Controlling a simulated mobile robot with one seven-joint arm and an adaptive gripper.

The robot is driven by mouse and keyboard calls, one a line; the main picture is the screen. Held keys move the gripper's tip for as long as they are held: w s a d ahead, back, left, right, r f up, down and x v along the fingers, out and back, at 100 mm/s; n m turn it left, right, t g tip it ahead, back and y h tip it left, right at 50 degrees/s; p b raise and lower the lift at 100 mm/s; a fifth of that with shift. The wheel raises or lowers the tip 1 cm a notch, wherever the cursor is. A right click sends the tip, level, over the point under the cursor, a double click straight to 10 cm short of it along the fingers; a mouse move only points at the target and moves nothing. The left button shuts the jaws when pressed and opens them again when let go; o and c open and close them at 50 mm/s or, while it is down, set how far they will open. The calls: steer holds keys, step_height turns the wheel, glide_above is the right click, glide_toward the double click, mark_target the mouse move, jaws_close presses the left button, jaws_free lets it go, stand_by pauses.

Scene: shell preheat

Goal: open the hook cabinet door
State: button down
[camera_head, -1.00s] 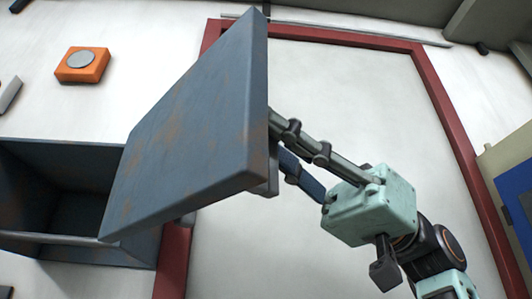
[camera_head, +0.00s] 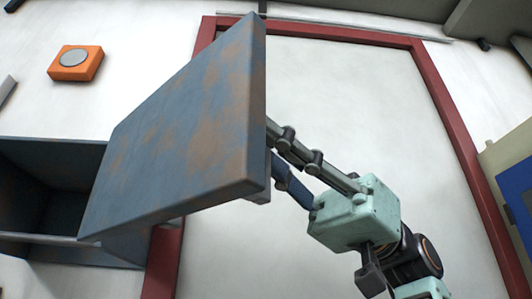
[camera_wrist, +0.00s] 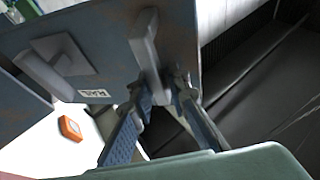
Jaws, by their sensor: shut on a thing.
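The cabinet door (camera_head: 185,125), a worn blue-grey panel with rusty patches, stands swung out from the open cabinet (camera_head: 45,195) at the left in the head view. The door hides the cabinet's right part. My gripper (camera_head: 272,150) is at the door's right edge, its fingertips partly hidden behind the panel. In the wrist view, the door's face (camera_wrist: 105,35) carries a grey bar handle (camera_wrist: 146,48). My gripper (camera_wrist: 160,98) is shut on the lower end of this handle, one finger on each side. A small white label, too blurred to read surely, sits left of it.
An orange box (camera_head: 75,63) with a round grey disc is on the white wall at upper left. A dark red frame (camera_head: 450,120) surrounds a pale panel behind my arm. A yellow and blue unit (camera_head: 515,185) stands at the right edge.

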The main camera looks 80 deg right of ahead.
steer(key=shift+w+d+r+t, duration=0.1)
steer(key=shift+d+t, duration=0.05)
steer(key=shift+t, duration=0.15)
steer(key=c, duration=2.2)
jaws_free()
steer(key=shift+o, duration=1.2)
steer(key=shift+w, duration=0.15)
steer(key=v, duration=1.2)
